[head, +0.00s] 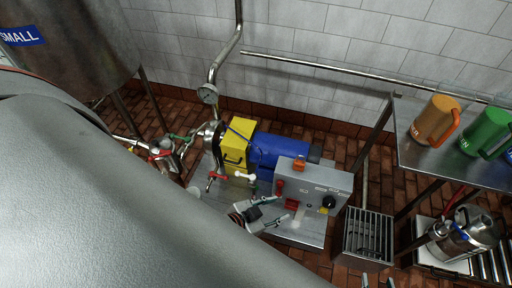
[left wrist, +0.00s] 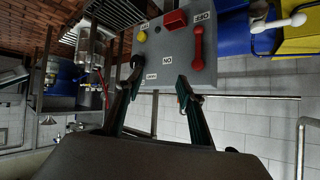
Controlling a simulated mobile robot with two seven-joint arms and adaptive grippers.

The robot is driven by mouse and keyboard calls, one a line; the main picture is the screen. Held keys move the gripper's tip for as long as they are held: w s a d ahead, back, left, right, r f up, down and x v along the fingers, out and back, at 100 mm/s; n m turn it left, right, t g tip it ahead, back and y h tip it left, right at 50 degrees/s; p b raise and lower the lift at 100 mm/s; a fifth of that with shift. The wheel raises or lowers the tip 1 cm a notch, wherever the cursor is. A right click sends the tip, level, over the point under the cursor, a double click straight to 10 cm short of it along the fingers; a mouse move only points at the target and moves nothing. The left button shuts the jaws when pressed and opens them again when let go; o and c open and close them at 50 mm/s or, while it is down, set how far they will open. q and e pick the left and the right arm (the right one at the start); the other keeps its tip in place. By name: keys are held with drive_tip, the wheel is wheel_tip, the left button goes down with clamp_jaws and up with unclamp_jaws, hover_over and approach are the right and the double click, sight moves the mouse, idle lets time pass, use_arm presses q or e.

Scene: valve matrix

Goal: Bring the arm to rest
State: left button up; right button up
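My left gripper (head: 281,210) is in front of the grey control box (head: 318,180) in the head view, at the end of my large grey arm. In the left wrist view my left gripper (left wrist: 160,75) has its two fingers spread, with nothing between them. The control box (left wrist: 175,48) appears upside down there, just beyond the fingertips. It carries a red lever (left wrist: 197,48), a red button (left wrist: 173,20) and a black knob. Whether a fingertip touches the box I cannot tell.
A blue motor (head: 278,150) and yellow box (head: 238,142) stand behind the control box. Pipes with a gauge (head: 208,94) rise at the left. A shelf (head: 440,165) with orange (head: 434,120) and green (head: 484,132) jugs is at the right. A grated stand (head: 368,235) stands below it.

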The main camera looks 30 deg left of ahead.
use_arm(q)
drive_tip(key=s+a+n+y, duration=0.1)
drive_tip(key=s+a, duration=0.3)
drive_tip(key=shift+a+f+n, duration=0.3)
drive_tip(key=shift+a+f, duration=0.05)
drive_tip(key=shift+a, duration=0.05)
idle(0.9)
